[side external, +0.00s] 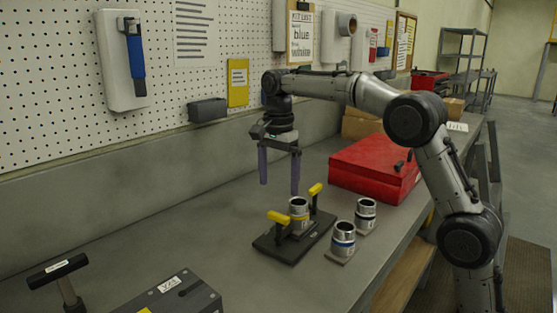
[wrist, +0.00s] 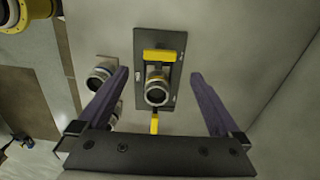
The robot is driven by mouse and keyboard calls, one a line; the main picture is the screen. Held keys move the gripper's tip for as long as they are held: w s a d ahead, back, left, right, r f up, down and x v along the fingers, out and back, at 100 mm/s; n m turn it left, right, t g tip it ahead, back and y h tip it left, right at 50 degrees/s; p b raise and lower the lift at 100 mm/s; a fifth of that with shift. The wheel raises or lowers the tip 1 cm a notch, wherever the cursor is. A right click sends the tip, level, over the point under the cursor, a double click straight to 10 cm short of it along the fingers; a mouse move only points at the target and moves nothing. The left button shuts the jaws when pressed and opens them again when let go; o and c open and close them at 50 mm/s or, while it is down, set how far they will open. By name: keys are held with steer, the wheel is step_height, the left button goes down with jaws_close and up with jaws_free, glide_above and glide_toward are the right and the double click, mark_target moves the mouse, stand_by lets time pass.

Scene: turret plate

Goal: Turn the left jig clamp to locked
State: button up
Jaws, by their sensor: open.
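My gripper (side external: 279,187) is open and empty, pointing down above the jig. Its fingers (wrist: 159,73) frame the plate without visible contact.
Two more silver cylinders, one blue-banded (side external: 343,240) and another (side external: 365,214), stand on small grey bases right of the jig. A red case (side external: 372,168) lies behind them. A dark block (side external: 172,295) and a T-handle tool (side external: 62,280) are at front left. Bench left of the jig is clear.

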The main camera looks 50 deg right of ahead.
steer(key=shift+r, duration=2.8)
steer(key=s+a+r+t, duration=0.1)
steer(key=s+a+r, duration=0.1)
steer(key=s+r, duration=0.5)
steer(key=s+a+n+t, duration=0.15)
steer(key=s+n, duration=0.25)
steer(key=s, duration=0.8)
steer(key=s+f+n+t, duration=0.1)
steer(key=s+f+n, duration=0.4)
steer(key=f, duration=0.4)
steer(key=s+f+n+t, duration=0.2)
steer(key=s+f+n, duration=0.4)
steer(key=f+n, duration=0.2)
steer(key=shift+s+a+f, duration=0.25)
steer(key=shift+a+f, duration=0.1)
steer(key=shift+a, duration=0.05)
steer(key=shift+c, duration=0.3)
